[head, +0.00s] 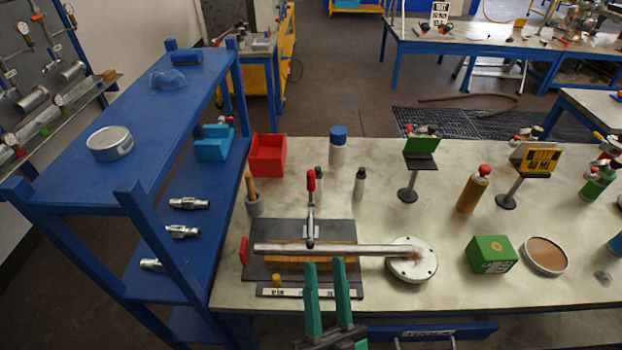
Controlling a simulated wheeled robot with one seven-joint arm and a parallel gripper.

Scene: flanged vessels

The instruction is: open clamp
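The toggle clamp (310,210) has an upright metal body and a red-tipped handle (311,180) pointing up. It stands at the middle of a metal pipe (350,250), which lies across a wooden block (285,264) on a dark base plate (345,285). Whether the clamp presses on the pipe is too small to tell. The pipe's right end meets a white round flange (425,265). My gripper (325,264) has two green fingers, apart and empty, at the near side of the plate. It is below and slightly right of the clamp in the picture.
A blue shelf rack (165,85) stands left of the workbench (440,315). A green box (491,254) and a round dish (545,256) lie to the right.

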